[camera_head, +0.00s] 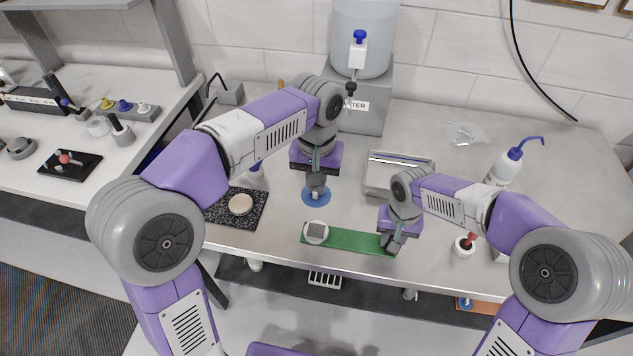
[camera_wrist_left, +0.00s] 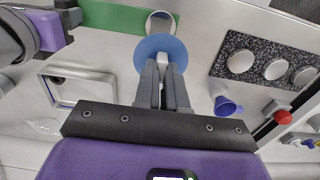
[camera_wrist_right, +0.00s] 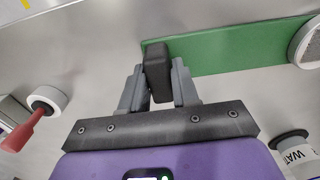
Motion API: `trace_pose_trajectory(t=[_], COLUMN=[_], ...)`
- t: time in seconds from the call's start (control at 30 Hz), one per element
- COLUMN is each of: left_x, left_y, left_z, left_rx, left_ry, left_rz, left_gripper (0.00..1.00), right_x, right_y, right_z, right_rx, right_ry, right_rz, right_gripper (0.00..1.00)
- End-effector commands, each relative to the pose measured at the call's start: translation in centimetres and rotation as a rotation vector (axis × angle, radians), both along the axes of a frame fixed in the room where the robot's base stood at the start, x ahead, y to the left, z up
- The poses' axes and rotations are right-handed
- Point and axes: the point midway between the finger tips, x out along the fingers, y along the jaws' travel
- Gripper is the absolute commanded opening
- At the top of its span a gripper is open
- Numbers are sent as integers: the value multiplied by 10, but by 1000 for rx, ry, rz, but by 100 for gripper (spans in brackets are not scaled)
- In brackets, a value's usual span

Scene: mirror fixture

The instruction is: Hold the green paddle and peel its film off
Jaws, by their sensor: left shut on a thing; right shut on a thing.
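The green paddle (camera_head: 355,242) lies level near the table's front edge, with a round mirror-like disc (camera_head: 316,232) on its left end. My right gripper (camera_head: 391,243) is shut on the paddle's black handle (camera_wrist_right: 158,65) at its right end. My left gripper (camera_head: 316,190) is shut on a pale tab of the round blue film (camera_wrist_left: 160,55). The film (camera_head: 316,200) is off the disc, behind it in the head view. In the left wrist view the film overlaps the disc's edge (camera_wrist_left: 162,24) only by line of sight. Its height above the table is unclear.
A speckled black plate (camera_head: 222,212) with round pale pieces lies left of the paddle. A metal tray (camera_head: 385,168) stands behind it. A small white pot with a red knob (camera_head: 465,245) and a wash bottle (camera_head: 503,168) are on the right. The water tank (camera_head: 360,40) stands at the back.

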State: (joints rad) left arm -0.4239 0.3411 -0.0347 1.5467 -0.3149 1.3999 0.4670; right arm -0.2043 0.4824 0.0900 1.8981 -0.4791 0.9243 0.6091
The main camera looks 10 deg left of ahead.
Motion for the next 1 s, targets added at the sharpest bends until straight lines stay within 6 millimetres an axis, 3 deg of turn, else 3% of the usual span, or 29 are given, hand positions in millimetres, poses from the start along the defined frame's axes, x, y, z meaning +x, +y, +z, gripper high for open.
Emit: trace_pose_trajectory(t=[0.07,0.1,0.27,0.67,1.0], left_x=[0,0,0,0,0], left_y=[0,0,0,0,0], left_z=[0,0,0,0,0], left_rx=[0,0,0,0,0], left_ry=[0,0,0,0,0], left_rz=[0,0,0,0,0], left_gripper=[0,0,0,0,0], right_x=[0,0,0,1,1], right_y=[0,0,0,0,0], right_z=[0,0,0,10,78], right_rx=[0,0,0,0,2], right_ry=[0,0,0,-4,-6], right_rz=[0,0,0,-1,0], right_gripper=[0,36,60,60,60])
